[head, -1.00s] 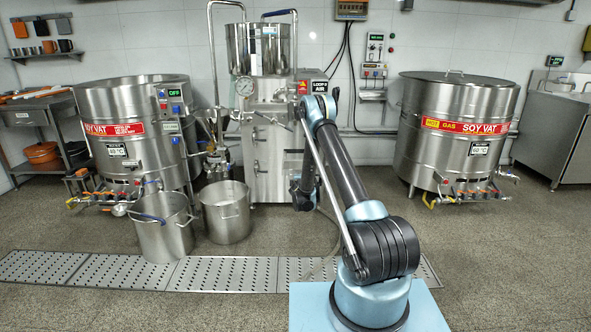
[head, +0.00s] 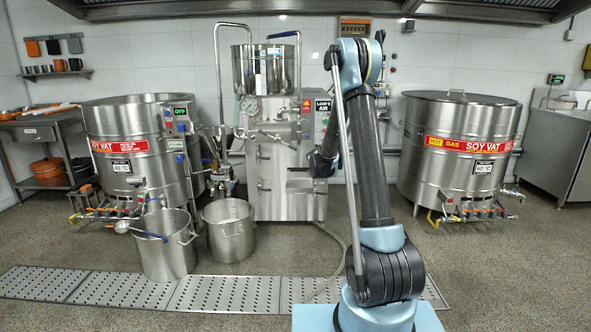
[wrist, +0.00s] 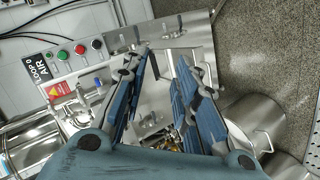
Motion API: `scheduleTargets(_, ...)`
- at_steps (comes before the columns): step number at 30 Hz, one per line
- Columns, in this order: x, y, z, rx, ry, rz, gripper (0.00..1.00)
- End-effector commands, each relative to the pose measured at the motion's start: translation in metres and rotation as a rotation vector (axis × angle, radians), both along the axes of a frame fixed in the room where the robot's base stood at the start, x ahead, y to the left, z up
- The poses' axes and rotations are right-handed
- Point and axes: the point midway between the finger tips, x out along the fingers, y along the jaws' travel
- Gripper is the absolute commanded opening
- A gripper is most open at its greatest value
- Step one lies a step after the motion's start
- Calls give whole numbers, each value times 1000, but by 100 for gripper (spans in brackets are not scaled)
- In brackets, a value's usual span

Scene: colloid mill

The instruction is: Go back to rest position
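My gripper (wrist: 162,62) shows in the wrist view with its two blue-padded fingers apart and nothing seen between them. It hangs in front of the steel colloid mill (wrist: 180,35), whose button panel (wrist: 68,55) marked LOOP 0 AIR lies to the left of the fingers. In the head view my arm stands nearly upright, right of the mill (head: 265,180). Its far end folds behind the arm near the mill's right side, and the fingers are hidden there.
A soy vat (head: 135,150) stands at the left and another soy vat (head: 458,150) at the right. Two steel pots (head: 165,247) (head: 229,232) stand on the floor before the mill. A hose (head: 342,248) lies near my arm. Floor at the right is clear.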

Motion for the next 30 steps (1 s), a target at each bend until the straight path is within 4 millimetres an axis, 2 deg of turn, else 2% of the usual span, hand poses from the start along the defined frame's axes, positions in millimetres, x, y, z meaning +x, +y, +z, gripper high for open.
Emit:
scheduleTargets(6, -48, -20, 35, 81, 57, -76, 27)
scheduleTargets(15, -121, -42, 69, 191, 136, -179, 27)
scheduleTargets(24, -203, -58, 90, 297, 217, -282, 27)
scheduleTargets(30, -261, -65, 97, 365, 272, -351, 27)
